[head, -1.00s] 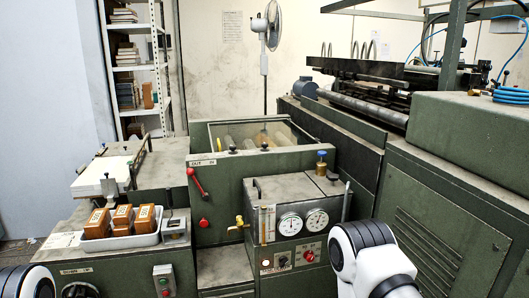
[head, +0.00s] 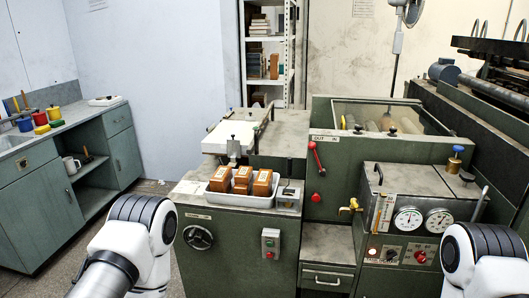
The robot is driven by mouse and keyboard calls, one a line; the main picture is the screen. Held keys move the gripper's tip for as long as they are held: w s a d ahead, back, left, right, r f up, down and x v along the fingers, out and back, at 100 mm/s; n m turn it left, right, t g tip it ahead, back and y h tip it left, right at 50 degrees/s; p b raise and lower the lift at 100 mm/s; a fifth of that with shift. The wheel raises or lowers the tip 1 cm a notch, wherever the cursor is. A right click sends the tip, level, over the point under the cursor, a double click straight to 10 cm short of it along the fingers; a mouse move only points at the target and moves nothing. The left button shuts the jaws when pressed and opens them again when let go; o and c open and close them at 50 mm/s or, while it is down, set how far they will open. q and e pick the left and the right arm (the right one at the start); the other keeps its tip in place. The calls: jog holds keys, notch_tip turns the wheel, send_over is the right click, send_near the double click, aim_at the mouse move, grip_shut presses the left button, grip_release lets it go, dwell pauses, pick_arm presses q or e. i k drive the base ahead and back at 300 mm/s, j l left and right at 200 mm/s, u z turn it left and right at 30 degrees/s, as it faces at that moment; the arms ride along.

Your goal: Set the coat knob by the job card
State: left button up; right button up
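A green machine cabinet has a round black handwheel (head: 198,237) on its front, under a small label plate. A flat white card (head: 190,187) lies on the cabinet top, left of the tray. The lettering is too small to read, so I cannot tell which control is the coat knob, or whether this card is the job card. My two arms show at the bottom left and bottom right, but neither gripper is in view.
A white tray (head: 240,200) holds several brown blocks. A switch box (head: 270,243), a red lever (head: 315,157) and a yellow tap (head: 350,206) stick out from the machine. A green counter (head: 100,139) with coloured pots stands at the left. Floor is clear between counter and machine.

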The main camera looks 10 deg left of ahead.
aim_at(392, 130)
jog(key=i+j+u, duration=0.15)
jog(key=j, duration=0.25)
jog(key=i+j+u, duration=0.3)
jog(key=i+j, duration=0.15)
jog(key=j, duration=0.2)
jog(key=i+l+z, duration=0.2)
jog(key=i, duration=0.35)
jog(key=i+l+z, duration=0.15)
jog(key=i, duration=0.4)
